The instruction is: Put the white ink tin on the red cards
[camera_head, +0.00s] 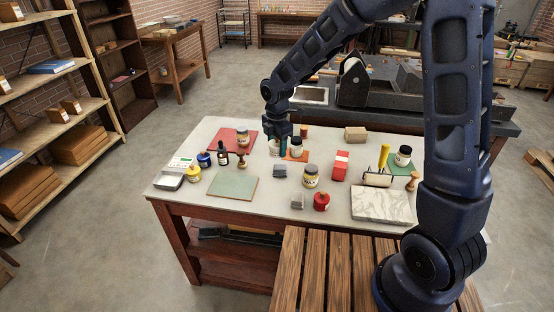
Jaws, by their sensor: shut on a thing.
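My gripper (281,146) is low over the back middle of the table, its fingers shut on a small pale tin, which looks like the white ink tin (273,147). The fingers hide part of it, and I cannot tell whether it touches the table. The red cards (224,138) lie flat to the left of my gripper. A dark-lidded jar (243,136) stands on or at their right part. A smaller orange-red card (288,156) lies just right of my gripper, with another dark-lidded jar (297,147) on it.
Small bottles and a scale (175,175) are at left.

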